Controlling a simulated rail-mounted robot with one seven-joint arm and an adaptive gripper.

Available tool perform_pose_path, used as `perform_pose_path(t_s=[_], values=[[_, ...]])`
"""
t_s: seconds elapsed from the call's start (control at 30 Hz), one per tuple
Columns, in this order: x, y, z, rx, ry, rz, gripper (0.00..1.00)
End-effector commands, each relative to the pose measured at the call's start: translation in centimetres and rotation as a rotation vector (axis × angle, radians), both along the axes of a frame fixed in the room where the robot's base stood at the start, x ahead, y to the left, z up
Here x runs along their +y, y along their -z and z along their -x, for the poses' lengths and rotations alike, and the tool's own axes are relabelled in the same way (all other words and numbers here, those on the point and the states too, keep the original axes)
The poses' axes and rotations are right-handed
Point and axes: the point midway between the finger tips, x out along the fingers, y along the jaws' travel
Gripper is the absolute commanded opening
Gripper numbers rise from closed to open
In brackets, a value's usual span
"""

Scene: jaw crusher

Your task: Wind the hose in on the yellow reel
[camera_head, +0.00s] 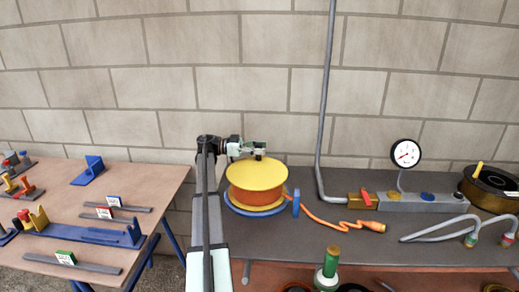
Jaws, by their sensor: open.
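The yellow reel (257,174) stands on the dark bench near the middle of the view, on a blue round base (233,207). Orange hose is wound between its yellow discs. The loose hose (325,224) runs right through a blue upright guide (296,203) and lies in bends on the bench, with a thicker orange end (374,226). My gripper (258,153) reaches in from the left, open, just above the reel's top disc near its back. A small dark piece shows at its tip; I cannot tell whether it is a reel handle or my fingertip, or whether they touch.
Right of the hose are a valve block (405,200) with a red lever, a pressure gauge (405,153) and a grey pipe up the wall. A green bottle-like item (328,269) stands in front. The left table (137,178) holds several fixtures.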

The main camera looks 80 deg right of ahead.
Motion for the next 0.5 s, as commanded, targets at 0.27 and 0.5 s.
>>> perform_pose_path(t_s=[0.27,0.5], values=[[0.1,0.0,-2.0,0.000,-0.002,0.000,0.54],[0.5,0.0,-6.6,0.000,-0.002,0.000,0.54]])
